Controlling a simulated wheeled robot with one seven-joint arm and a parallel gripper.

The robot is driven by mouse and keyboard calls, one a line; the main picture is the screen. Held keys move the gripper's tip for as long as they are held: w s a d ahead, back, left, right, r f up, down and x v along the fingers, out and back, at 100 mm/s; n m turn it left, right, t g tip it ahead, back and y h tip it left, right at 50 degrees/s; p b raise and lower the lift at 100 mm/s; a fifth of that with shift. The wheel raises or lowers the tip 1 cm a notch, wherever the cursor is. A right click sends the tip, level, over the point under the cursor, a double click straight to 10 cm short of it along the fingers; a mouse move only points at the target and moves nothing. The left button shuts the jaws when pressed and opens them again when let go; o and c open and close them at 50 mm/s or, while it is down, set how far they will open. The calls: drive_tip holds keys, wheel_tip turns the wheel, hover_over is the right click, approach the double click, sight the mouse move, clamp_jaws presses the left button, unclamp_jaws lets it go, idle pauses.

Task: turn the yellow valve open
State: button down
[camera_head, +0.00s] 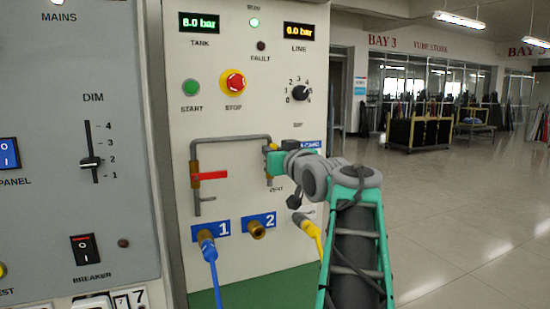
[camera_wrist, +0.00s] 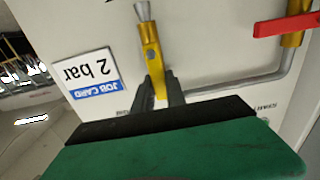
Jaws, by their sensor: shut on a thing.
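The yellow valve (camera_head: 271,163) sits on the right-hand leg of the grey pipe on the panel. It also shows in the wrist view (camera_wrist: 151,48), with a grey nozzle at its top end there. My gripper (camera_wrist: 161,88) is shut on the valve's yellow handle, one dark finger on each side. The handle looks roughly in line with the valve body. In the head view my gripper (camera_head: 277,161) is at the valve from the right and partly hides it.
A brass valve with a red lever (camera_head: 210,176) is close by on the left; its lever (camera_wrist: 284,25) also shows in the wrist view. Below are a blue hose (camera_head: 209,252), a bare brass port (camera_head: 256,230) and a yellow hose (camera_head: 312,232). A job card (camera_wrist: 90,75) reads 2 bar.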

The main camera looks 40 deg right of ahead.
drive_tip(key=shift+f, duration=0.15)
drive_tip(key=c, duration=1.4)
unclamp_jaws()
drive_tip(key=shift+o, duration=0.2)
drive_tip(key=v, duration=0.7)
drive_tip(key=shift+s, duration=0.4)
drive_tip(key=shift+a, duration=0.15)
